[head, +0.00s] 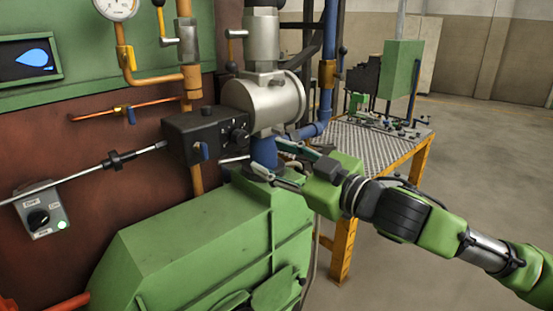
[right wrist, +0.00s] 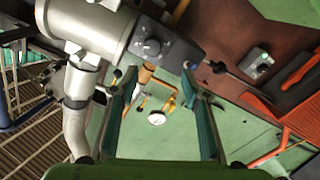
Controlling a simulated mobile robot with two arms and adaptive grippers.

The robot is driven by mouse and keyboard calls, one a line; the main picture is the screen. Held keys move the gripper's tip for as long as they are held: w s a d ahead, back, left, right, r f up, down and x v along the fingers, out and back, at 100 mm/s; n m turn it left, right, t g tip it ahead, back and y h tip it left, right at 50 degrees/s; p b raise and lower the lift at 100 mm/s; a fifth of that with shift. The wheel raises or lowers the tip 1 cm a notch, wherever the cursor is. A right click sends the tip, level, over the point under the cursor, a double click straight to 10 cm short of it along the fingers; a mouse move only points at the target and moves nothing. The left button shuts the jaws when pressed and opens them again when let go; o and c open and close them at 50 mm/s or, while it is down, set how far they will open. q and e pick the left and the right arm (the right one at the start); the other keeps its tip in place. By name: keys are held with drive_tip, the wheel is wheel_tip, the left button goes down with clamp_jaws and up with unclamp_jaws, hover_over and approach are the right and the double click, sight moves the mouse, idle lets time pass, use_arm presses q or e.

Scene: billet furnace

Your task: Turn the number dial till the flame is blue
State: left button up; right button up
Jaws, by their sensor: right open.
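The number dial (head: 240,135) is a small black knob on the end face of a black box (head: 190,137) beside the grey metal valve body. In the right wrist view the dial (right wrist: 151,47) faces me with pale marks around it. My right gripper (head: 268,158) is open and empty, just right of and below the dial, not touching it. In the right wrist view its two fingers (right wrist: 152,72) stand apart, with the dial beyond the tips. A blue flame shape (head: 36,58) shows on a dark panel at upper left. My left gripper is out of view.
A grey cylindrical body (head: 266,103) and blue pipe (head: 264,152) stand close to the gripper. The sloped green housing (head: 190,235) lies below. A rotary switch box (head: 40,212) with a green light is at left. A yellow-legged grating table (head: 370,150) stands at right.

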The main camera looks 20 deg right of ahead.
sight(240, 140)
drive_tip(key=shift+s, duration=0.15)
drive_tip(key=w+a+m+p, duration=0.1)
drive_tip(key=w+p, duration=0.2)
drive_tip(key=w+m+p, duration=0.1)
drive_tip(key=w+p, duration=0.2)
drive_tip(key=w, duration=0.1)
drive_tip(key=w+a+m+p, duration=0.1)
drive_tip(key=w+p, duration=0.2)
drive_tip(key=p, duration=0.1)
drive_tip(key=shift+w+a+m, duration=0.3)
drive_tip(key=shift+w+a, duration=0.05)
drive_tip(key=shift+w, duration=0.05)
drive_tip(key=shift+w+a, duration=0.3)
drive_tip(key=shift+w, duration=0.1)
idle(0.4)
